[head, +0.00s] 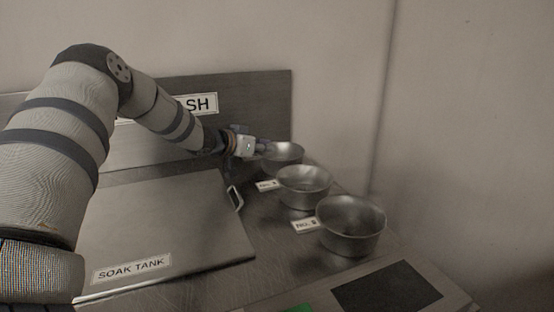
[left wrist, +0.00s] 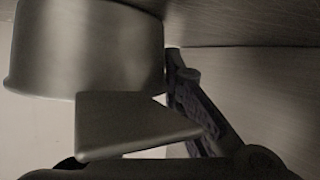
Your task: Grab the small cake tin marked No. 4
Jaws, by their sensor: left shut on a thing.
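Three round metal tins stand in a row on the steel counter in the head view. The far tin (head: 283,153) is at the back, the middle tin (head: 304,187) in front of it, and the near tin (head: 351,227) closest. My left gripper (head: 262,147) is at the left side of the far tin, shut on its wall. In the left wrist view, a large metal tin (left wrist: 85,45) fills the upper left, close to the fingers. The far tin's number is not visible. My right gripper is not in view.
Number cards stand beside the middle tin (head: 267,185) and near tin (head: 305,224); their digits are unclear. The soak tank lid (head: 165,225) with its handle (head: 235,198) lies left of the tins. A dark-screened device (head: 386,287) is in front. The wall is close behind.

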